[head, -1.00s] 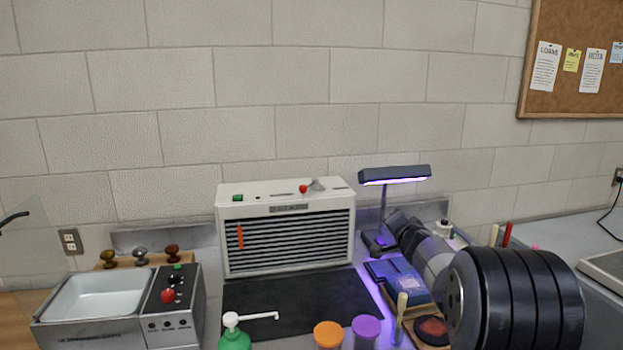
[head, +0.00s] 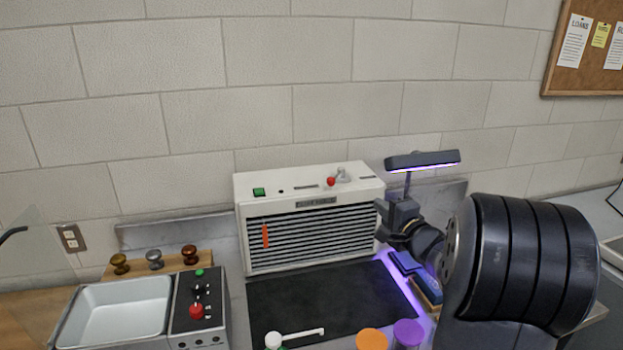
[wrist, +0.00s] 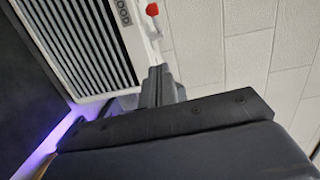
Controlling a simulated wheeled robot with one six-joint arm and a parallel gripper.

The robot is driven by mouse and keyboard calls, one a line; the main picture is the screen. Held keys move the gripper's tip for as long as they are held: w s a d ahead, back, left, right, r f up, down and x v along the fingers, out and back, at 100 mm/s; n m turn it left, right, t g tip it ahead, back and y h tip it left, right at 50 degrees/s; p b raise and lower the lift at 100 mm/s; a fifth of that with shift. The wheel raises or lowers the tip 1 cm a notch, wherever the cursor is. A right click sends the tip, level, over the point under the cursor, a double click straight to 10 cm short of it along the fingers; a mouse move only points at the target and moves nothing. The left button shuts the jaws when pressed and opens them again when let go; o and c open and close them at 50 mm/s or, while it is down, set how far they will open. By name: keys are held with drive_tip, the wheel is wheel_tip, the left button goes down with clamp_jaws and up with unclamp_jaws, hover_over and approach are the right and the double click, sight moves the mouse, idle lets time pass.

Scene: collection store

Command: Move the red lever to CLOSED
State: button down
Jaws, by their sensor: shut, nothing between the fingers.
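No CLOSED marking is readable. My gripper (head: 381,222) is at the hood's right side, below and to the right of the lever, apart from it. In the wrist view my gripper (wrist: 160,80) has its fingers together and empty, close to the hood's edge. I cannot tell whether it touches the hood.
A lamp (head: 421,161) with a purple glow stands close behind my arm. A dark mat (head: 315,304) lies before the hood. At left are a sink unit (head: 115,312) with another red knob (head: 196,311) and several small knobs on a wooden block. Orange and purple lids (head: 408,332) are in front.

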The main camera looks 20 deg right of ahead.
drive_tip(key=w, duration=0.1)
drive_tip(key=p, duration=0.2)
approach(333, 182)
drive_tip(key=w+d, duration=0.4)
drive_tip(key=w+a, duration=0.3)
drive_tip(key=shift+a+f, duration=0.2)
drive_tip(key=shift+f, duration=0.05)
drive_tip(key=a+h+b, duration=0.1)
drive_tip(key=a+m+h+b, duration=0.1)
drive_tip(key=b, duration=0.1)
drive_tip(key=shift+w+m+h, duration=0.3)
drive_tip(key=shift+w, duration=0.1)
drive_tip(key=shift+r, duration=0.1)
